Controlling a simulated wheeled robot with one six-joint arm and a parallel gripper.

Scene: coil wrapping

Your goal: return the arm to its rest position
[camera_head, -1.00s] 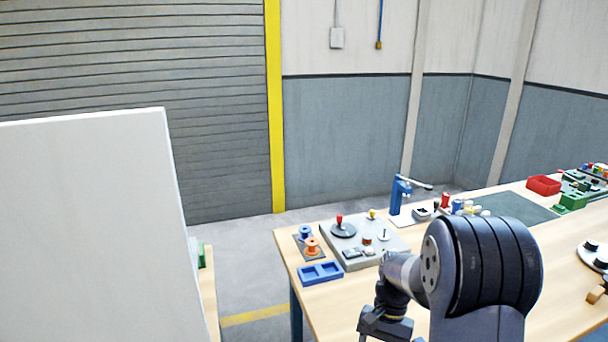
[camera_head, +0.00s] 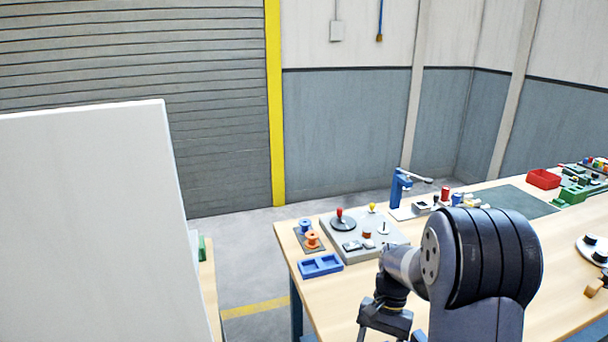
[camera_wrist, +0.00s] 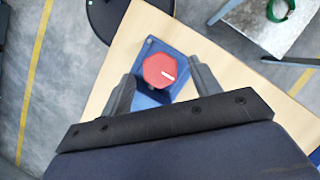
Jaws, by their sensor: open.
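My arm is at the lower right of the head view, bent down in front of the bench, and my gripper (camera_head: 384,324) is at its lower end, its fingertips cut off by the frame's bottom edge. In the wrist view my gripper (camera_wrist: 162,85) has its two dark fingers wide apart. A red hexagonal piece (camera_wrist: 159,70) on a blue base (camera_wrist: 150,98) shows between them, on a wooden surface. The fingers appear clear of the red piece; the height gap cannot be told.
The wooden bench (camera_head: 345,290) holds a grey winding fixture (camera_head: 343,251), a blue two-pocket tray (camera_head: 321,266), orange and blue spools (camera_head: 312,239), a blue press (camera_head: 397,188) and a red bin (camera_head: 543,179). A white panel (camera_head: 95,220) stands at left. Floor between is clear.

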